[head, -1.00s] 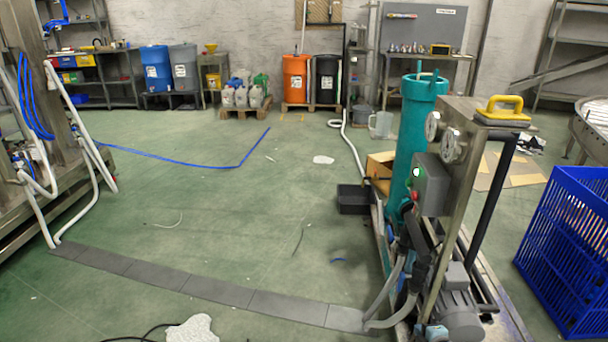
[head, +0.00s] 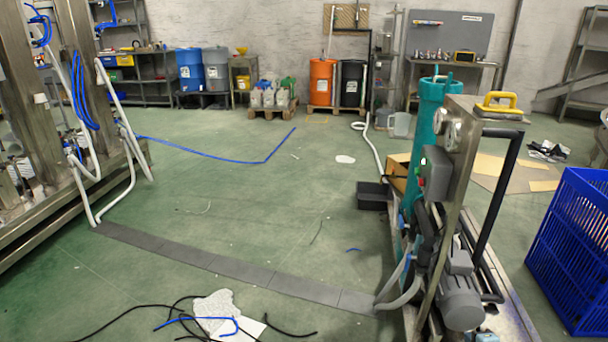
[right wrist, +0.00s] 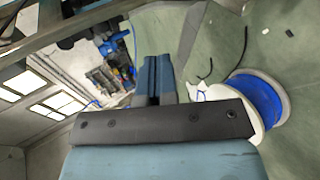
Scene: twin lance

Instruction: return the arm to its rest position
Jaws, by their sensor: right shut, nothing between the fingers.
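My right gripper (right wrist: 153,80) shows in the right wrist view, with its two blue-grey fingers together and nothing between them. A dark bar with screws crosses its base. Neither gripper can be made out in the head view. My left arm and left gripper are not in view.
A pump rig with a teal cylinder (head: 433,110) stands at right, beside a blue crate (head: 577,240). A steel frame (head: 75,110) with hoses stands at left. Grey floor plates (head: 240,268) run between them. Black cables (head: 150,312) lie in front. A blue-and-white spool (right wrist: 262,102) shows in the wrist view.

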